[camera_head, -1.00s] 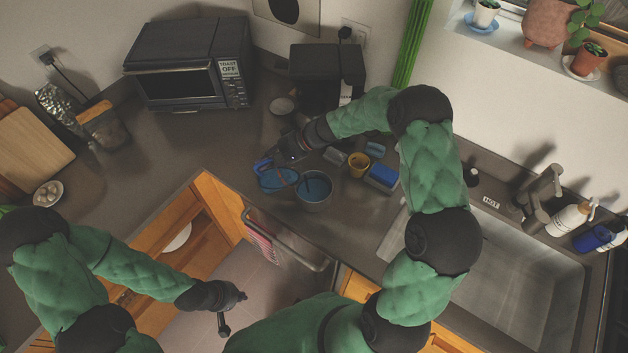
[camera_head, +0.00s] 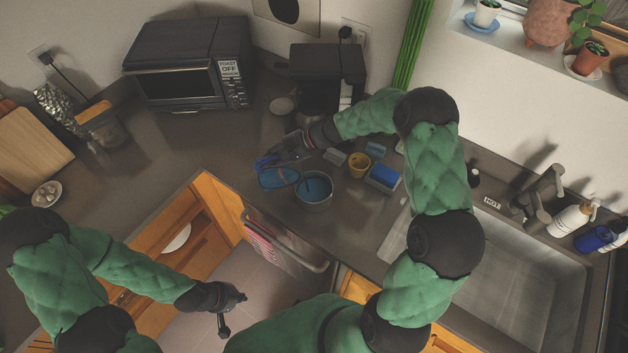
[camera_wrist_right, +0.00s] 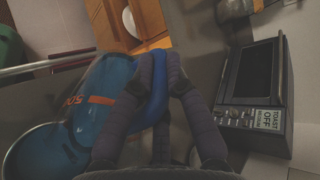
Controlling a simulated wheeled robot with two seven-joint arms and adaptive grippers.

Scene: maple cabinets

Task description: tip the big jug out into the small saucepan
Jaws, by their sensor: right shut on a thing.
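The big jug (camera_head: 279,179) is see-through blue and stands out beside the saucepan in the head view. In the right wrist view the jug (camera_wrist_right: 105,88) shows an orange mark on its wall. My right gripper (camera_head: 266,163) is shut on its blue handle (camera_wrist_right: 158,85), fingers on either side. The small saucepan (camera_head: 314,188) is on the counter just right of the jug, with blue-looking insides. I cannot tell how far the jug is tilted or lifted. My left gripper (camera_head: 236,312) is open and empty, low over the floor area.
A yellow cup (camera_head: 358,165), a blue sponge-like block (camera_head: 384,176) and small blocks stand right of the saucepan. The sink (camera_head: 490,270) is farther right. A toaster oven (camera_head: 190,65) and a black coffee machine (camera_head: 327,72) stand behind. Counter left of the jug is clear.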

